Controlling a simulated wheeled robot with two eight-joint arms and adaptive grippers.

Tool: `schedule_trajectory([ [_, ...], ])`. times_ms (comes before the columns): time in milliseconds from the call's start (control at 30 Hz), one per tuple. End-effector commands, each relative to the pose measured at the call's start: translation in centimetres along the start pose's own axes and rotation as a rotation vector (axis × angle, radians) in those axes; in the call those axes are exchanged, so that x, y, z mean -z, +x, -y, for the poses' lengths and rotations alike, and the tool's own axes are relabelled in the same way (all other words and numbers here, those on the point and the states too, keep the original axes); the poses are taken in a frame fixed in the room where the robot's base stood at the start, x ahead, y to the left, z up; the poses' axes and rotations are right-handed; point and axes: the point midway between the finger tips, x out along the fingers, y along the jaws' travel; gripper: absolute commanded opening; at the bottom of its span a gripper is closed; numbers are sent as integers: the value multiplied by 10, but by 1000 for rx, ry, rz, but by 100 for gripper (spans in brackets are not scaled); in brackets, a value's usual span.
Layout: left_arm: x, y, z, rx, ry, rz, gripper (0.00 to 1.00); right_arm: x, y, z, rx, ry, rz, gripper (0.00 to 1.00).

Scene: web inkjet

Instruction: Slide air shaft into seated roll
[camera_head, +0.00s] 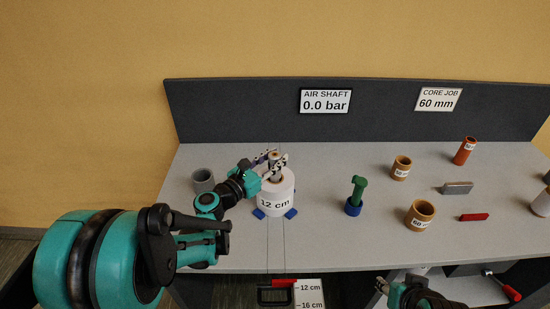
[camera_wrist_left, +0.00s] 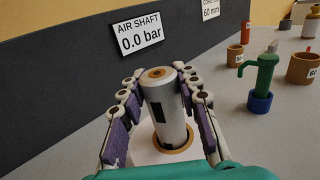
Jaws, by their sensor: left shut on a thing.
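The white paper roll (camera_head: 276,196), marked 12 cm, stands upright on blue supports (camera_head: 258,213) on the table. The silvery air shaft (camera_wrist_left: 170,112) stands upright at the roll's core, with an orange-brown ring on its top and dark slots in its side. An orange-brown core ring (camera_wrist_left: 174,140) shows around its lower part; how deep it reaches is hidden. My left gripper (camera_head: 276,160) is above the roll, its fingers on both sides of the shaft; in the left wrist view its fingers (camera_wrist_left: 165,95) flank the shaft closely. My right gripper (camera_head: 382,286) is low at the front edge, its jaw state unclear.
A green hand pump (camera_head: 358,188) in a blue base stands right of the roll. A grey cup (camera_head: 203,180) is left. Signs read 0.0 bar and 60 mm.

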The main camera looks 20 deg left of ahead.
Motion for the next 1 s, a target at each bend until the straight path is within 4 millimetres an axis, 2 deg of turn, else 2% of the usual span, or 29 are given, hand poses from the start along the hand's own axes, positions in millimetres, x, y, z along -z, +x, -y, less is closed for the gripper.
schedule_trajectory([
  [200, 6, 0, 0, 0, -1, 1, 0, -3, 4, 0, 0, 0, 0, 40],
  [233, 6, 0, 0, 0, -1, 1, 34, -3, 4, 0, 0, 0, 0, 40],
  [300, 5, 0, 0, 0, -1, 1, 52, -3, 4, 0, 0, 0, 0, 40],
  [333, 5, 0, 0, 0, -1, 1, 56, -2, 4, 0, 0, 0, 0, 40],
  [700, 5, -6, -1, -2, 0, 0, 56, -3, 4, 0, 0, 0, 0, 40],
  [867, 5, -32, -1, -4, 0, 0, 56, -3, 4, 0, 0, 0, 0, 40],
  [1000, 5, -64, -1, -5, 0, 0, 56, -3, 4, 0, 0, 0, 0, 40],
])
